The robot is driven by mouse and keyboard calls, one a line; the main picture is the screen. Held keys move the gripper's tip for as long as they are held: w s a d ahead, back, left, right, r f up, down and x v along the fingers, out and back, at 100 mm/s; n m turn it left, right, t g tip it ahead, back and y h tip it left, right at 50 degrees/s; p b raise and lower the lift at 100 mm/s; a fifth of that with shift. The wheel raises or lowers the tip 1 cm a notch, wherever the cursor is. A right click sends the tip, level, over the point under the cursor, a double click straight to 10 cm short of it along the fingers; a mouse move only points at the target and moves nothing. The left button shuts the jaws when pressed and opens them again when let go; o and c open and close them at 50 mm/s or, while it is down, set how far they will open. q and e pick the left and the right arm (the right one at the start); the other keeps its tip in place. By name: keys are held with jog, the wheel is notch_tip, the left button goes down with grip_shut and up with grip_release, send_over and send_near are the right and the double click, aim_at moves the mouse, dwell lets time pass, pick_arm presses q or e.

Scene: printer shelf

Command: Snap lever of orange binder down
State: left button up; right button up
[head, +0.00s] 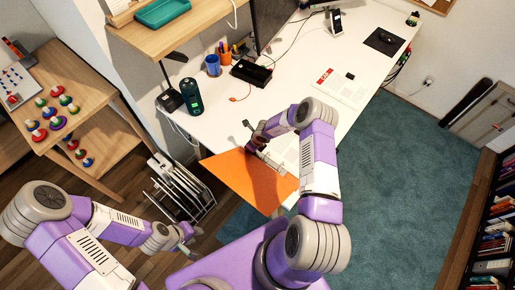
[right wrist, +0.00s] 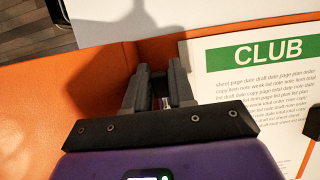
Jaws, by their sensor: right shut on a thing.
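The orange binder (head: 245,178) lies open on the front left part of the white desk, with printed paper inside. In the right wrist view its orange cover (right wrist: 45,95) is at left, and a sheet with a green CLUB heading (right wrist: 262,52) is at right. My right gripper (right wrist: 160,85) is over the binder, its fingers close together around a small metal part (right wrist: 163,102), which looks like the lever; the fingers hide most of it. My left gripper (head: 187,236) is away from the binder at lower left, its fingers apart and empty.
A rack of folders (head: 178,188) stands on the floor near my left gripper. A printed sheet (head: 338,87) lies farther right.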

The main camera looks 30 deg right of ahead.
jog(key=shift+f, duration=0.1)
jog(key=shift+w+f+g+h+b, duration=0.15)
jog(key=shift+f+g+h+b, duration=0.2)
jog(key=shift+g+b, duration=0.5)
jog(key=o, duration=0.4)
dwell(0.5)
jog(key=shift+r, duration=0.1)
jog(key=shift+s+d+r+p, duration=0.1)
jog(key=shift+s+r+p, duration=0.25)
jog(key=shift+r+p, duration=0.9)
jog(key=shift+s+d+r+p, duration=0.15)
jog(key=shift+s+r+p, duration=0.15)
jog(key=shift+r+p, duration=0.95)
jog(key=shift+s+d+r+p, duration=0.1)
jog(key=shift+s+r+p, duration=0.25)
jog(key=shift+r+p, duration=0.9)
jog(key=shift+r, duration=0.2)
